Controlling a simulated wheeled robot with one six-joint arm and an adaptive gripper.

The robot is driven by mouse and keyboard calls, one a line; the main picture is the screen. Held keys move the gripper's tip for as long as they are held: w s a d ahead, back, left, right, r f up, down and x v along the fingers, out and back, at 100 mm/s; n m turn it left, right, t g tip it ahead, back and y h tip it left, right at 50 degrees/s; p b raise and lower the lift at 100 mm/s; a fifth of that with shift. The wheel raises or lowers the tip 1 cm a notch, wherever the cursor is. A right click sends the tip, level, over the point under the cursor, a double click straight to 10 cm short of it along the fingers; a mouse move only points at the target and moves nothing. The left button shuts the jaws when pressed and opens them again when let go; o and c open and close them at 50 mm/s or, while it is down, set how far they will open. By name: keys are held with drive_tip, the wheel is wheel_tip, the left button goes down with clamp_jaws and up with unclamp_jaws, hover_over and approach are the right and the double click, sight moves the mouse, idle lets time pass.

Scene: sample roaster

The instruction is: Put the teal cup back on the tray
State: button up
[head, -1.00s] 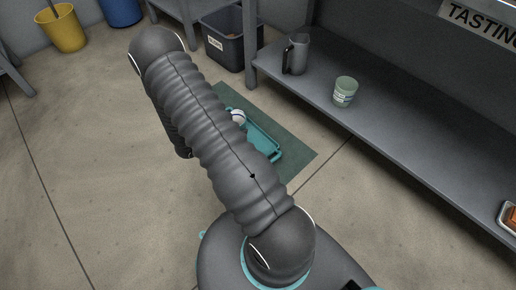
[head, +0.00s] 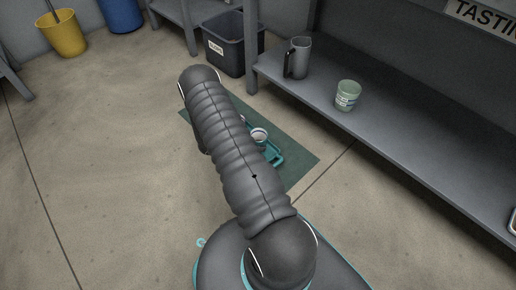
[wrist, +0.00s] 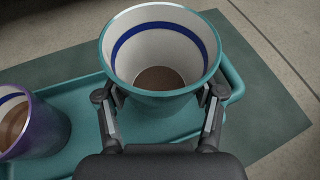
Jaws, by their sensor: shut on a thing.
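The teal cup (wrist: 160,101) has a white inside with a blue band and brown contents at the bottom. In the wrist view it is upright between the fingers of my gripper (wrist: 160,95), which is shut on it. It is over the right part of the teal tray (wrist: 85,93). I cannot tell whether its base touches the tray. A purple cup (wrist: 38,134) stands on the tray at the left. In the head view my arm hides the gripper and much of the tray (head: 277,158); a white cup rim (head: 259,133) shows beside the arm.
The tray lies on a dark green mat (head: 300,158) on the floor. A grey shelf (head: 400,137) runs along the right, with a dark jug (head: 298,58) and a pale green cup (head: 347,96). A dark bin (head: 228,50) stands behind. The floor at left is clear.

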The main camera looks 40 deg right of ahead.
drive_tip(key=shift+w+d+f, duration=0.35)
drive_tip(key=shift+w+d, duration=0.05)
drive_tip(key=shift+d, duration=0.1)
drive_tip(key=shift+f+b, duration=0.45)
drive_tip(key=shift+f, duration=1.55)
drive_tip(key=shift+f, duration=0.15)
drive_tip(key=o, duration=1.5)
drive_tip(key=shift+c, duration=0.2)
